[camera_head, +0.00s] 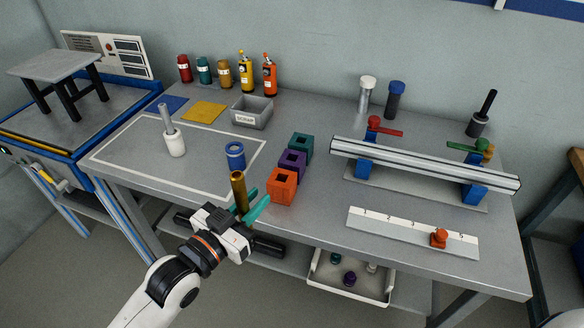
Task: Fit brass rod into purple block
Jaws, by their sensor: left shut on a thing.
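My left gripper (250,205) is shut on the brass rod (239,190), which stands close to upright between the teal fingertips near the table's front edge. The purple block (292,162) sits on the table in a row, between the teal block (301,146) behind it and the orange block (282,186) in front. It has a dark square opening on top. The rod is left of the orange block and apart from the purple block. The rod's lower end is hidden by the gripper. My right gripper is not in view.
A blue cylinder (235,155) stands behind the rod. A white-and-grey tool (173,140) stands inside the white outline. A grey bin (252,112) is further back. A metal rail (420,163) on blue supports and a numbered plate (410,232) lie to the right.

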